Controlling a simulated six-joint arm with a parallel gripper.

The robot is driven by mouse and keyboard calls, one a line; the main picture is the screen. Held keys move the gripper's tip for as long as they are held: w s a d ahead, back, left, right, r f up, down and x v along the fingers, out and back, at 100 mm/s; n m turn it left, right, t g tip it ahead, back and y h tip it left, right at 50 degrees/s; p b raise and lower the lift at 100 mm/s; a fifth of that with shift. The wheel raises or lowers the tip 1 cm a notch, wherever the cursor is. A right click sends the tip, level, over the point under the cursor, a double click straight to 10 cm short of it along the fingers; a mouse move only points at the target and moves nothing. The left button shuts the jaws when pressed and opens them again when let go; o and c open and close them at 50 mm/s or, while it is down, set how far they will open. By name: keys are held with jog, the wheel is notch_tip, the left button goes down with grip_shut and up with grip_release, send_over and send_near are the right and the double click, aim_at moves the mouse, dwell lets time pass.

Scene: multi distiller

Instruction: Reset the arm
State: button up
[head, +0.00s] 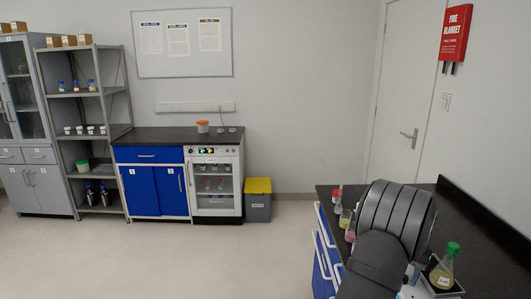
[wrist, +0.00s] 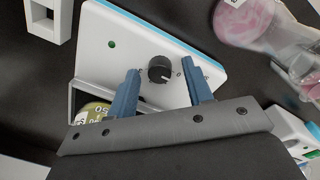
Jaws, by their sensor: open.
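My gripper (wrist: 160,68) shows in the wrist view with its two blue fingers apart and nothing held between them. A black dial (wrist: 160,70) on a white device (wrist: 115,25) with a blue edge appears in the gap between the fingers; whether they touch it I cannot tell. A green light (wrist: 112,44) is left of the dial. In the head view my grey arm reaches over the dark bench (head: 480,235) at the right, and its fingers are hidden.
A green-capped flask (head: 442,268) of yellowish liquid stands right of my arm. Several small vessels (head: 345,217) stand left of it. The floor (head: 180,255) is clear.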

jog(key=shift+m, duration=0.9)
jog(key=n, duration=0.8)
jog(key=shift+n, duration=0.9)
